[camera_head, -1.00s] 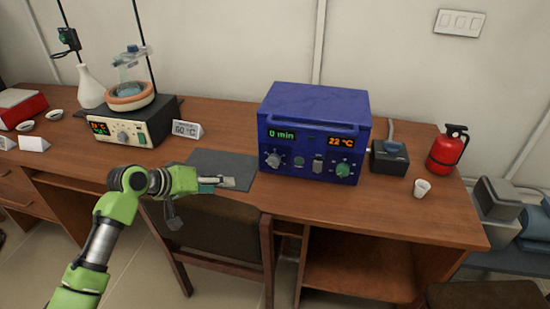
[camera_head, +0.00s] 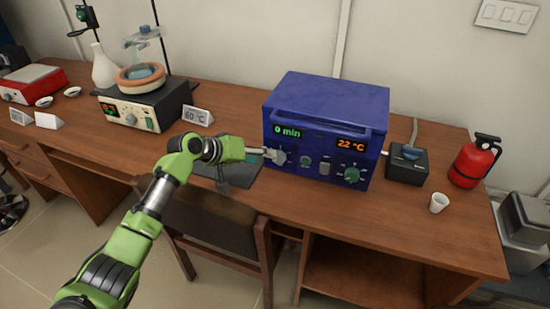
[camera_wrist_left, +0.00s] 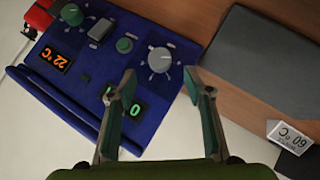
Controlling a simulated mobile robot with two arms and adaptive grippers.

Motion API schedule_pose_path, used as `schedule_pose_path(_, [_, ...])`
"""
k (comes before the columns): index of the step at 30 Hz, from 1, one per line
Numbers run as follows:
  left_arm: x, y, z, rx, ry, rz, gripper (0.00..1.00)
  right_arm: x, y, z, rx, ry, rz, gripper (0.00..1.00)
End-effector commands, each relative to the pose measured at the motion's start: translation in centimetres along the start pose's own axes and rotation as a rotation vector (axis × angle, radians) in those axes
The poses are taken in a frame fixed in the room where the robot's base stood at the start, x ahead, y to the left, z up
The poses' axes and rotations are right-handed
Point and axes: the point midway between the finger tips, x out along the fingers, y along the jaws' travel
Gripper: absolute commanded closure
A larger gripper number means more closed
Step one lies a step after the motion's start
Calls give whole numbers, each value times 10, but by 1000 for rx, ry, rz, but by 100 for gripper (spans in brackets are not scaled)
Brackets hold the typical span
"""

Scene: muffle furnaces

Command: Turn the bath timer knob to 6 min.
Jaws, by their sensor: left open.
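The blue bath unit (camera_head: 326,105) stands on the wooden table with its front panel towards me. Its green display reads 0 min and its orange display 22 °C. The grey timer knob (camera_wrist_left: 159,60) is at the panel's left in the head view, below the green display, and partly covered by my gripper there. My left gripper (camera_wrist_left: 160,77) is open, its fingertips just short of the knob and to either side of it in the left wrist view. Contact cannot be told. My right gripper is not in view.
A green knob (camera_head: 352,175) and a grey switch (camera_head: 324,168) sit further right on the panel. A dark mat (camera_head: 238,174) lies left of the unit. A small dark box (camera_head: 407,166), a white cup (camera_head: 438,203) and a red extinguisher (camera_head: 474,161) stand right.

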Motion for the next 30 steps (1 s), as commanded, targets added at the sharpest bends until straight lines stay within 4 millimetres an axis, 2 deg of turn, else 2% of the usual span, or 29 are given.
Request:
schedule_pose_path(6, [36, 1, 0, -2, 0, 1, 53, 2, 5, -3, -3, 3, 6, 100])
schedule_pose_path(13, [63, 0, 0, -1, 0, 1, 53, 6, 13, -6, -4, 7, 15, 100])
schedule_pose_path(19, [73, 0, 0, 1, 0, 0, 53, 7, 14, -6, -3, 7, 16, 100])
schedule_pose_path(29, [75, 0, 0, 1, 0, 0, 53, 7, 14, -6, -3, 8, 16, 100])
schedule_pose_path(30, [75, 0, 0, 1, 0, 0, 61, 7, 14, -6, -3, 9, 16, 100])
